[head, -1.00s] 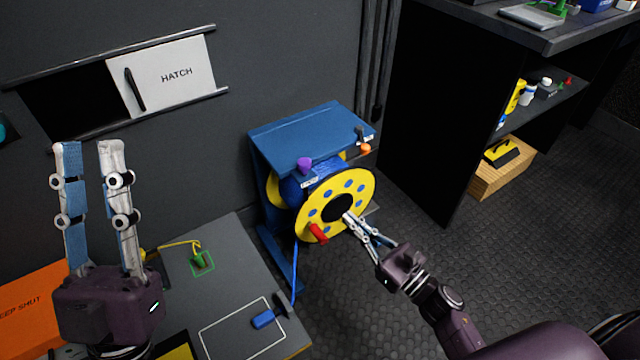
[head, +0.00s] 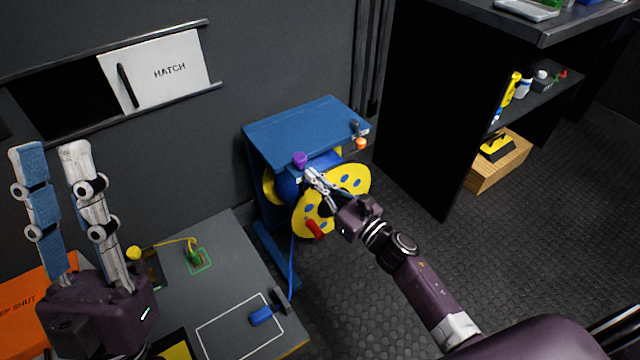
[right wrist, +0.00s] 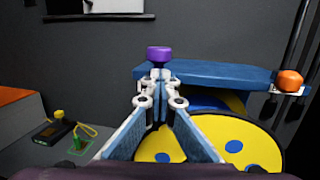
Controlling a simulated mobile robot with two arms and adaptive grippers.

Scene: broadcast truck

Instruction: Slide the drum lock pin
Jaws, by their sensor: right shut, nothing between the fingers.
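A yellow drum (head: 352,180) with blue spots and a red crank handle (head: 315,229) sits in a blue frame (head: 305,130). A purple knob (head: 299,159) stands at the frame's near top edge; it also shows in the right wrist view (right wrist: 160,53). An orange knob (head: 361,144) is at the frame's right corner. I cannot tell from the frames which knob is the lock pin. My right gripper (head: 310,173) is shut and empty, its fingertips just below the purple knob; contact is unclear. My left gripper (head: 51,147) is open and empty, raised at the left.
A grey bench (head: 215,270) with a yellow cable and green plug (head: 195,256) is at lower left. A blue cable runs down from the drum to it. A black shelf unit (head: 430,120) stands at right. The floor (head: 500,270) there is clear.

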